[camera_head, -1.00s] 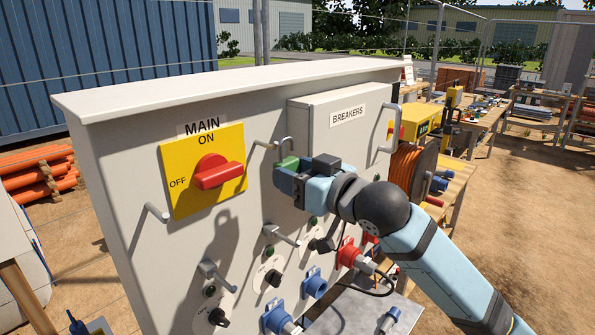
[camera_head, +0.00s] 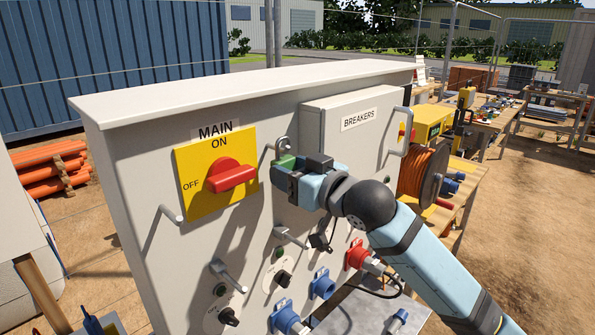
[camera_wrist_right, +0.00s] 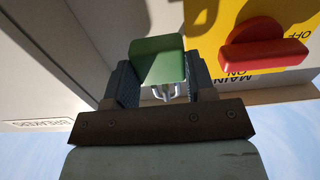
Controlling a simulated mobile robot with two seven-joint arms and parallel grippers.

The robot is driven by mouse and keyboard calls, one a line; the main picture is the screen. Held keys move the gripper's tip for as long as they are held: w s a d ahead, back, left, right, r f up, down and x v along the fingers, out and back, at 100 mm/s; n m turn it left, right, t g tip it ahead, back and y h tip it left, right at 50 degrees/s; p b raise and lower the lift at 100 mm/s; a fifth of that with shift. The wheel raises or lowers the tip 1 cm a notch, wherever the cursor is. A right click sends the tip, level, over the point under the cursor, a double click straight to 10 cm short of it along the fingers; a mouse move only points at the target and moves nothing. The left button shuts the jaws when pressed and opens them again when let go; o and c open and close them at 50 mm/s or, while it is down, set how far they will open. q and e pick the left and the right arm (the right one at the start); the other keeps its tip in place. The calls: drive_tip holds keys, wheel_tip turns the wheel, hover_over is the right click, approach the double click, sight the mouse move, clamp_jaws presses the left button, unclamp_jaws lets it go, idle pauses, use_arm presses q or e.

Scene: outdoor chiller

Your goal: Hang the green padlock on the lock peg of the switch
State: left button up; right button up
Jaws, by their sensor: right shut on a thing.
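My right gripper (camera_head: 288,176) is shut on the green padlock (camera_head: 286,161), in front of the panel and just right of the yellow switch plate (camera_head: 190,200). The grey shackle (camera_head: 281,143) points up and overlaps the lock peg (camera_head: 267,148) beside the plate. I cannot tell whether the shackle is around the peg or only in front of it. The red switch handle (camera_head: 232,178) is left of the gripper. In the right wrist view the green padlock body (camera_wrist_right: 158,60) sits between the fingers, with the red handle (camera_wrist_right: 262,45) to the right. My left gripper is out of view.
Another peg (camera_head: 172,214) sticks out at the plate's lower left. The breaker cover (camera_head: 340,150) and its handle (camera_head: 400,133) stand to the right of the gripper. Knobs and the blue and red sockets (camera_head: 322,284) sit lower on the panel.

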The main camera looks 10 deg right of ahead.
drive_tip(key=shift+w+a, duration=0.25)
drive_tip(key=shift+w, duration=0.1)
drive_tip(key=shift+f, duration=0.15)
drive_tip(key=shift+f, duration=0.45)
drive_tip(key=o, duration=1.7)
drive_tip(key=shift+f, duration=0.15)
drive_tip(key=shift+s+d+f+p, duration=0.15)
drive_tip(key=shift+s+d+f, duration=0.2)
drive_tip(key=shift+s+d, duration=0.5)
drive_tip(key=shift+s+d+f+p, duration=0.15)
drive_tip(key=shift+s+d+f, duration=0.25)
drive_tip(key=shift+s, duration=0.75)
drive_tip(key=shift+s+d+f+p, duration=0.15)
drive_tip(key=shift+s+d+f, duration=0.1)
drive_tip(key=shift+s+d, duration=0.65)
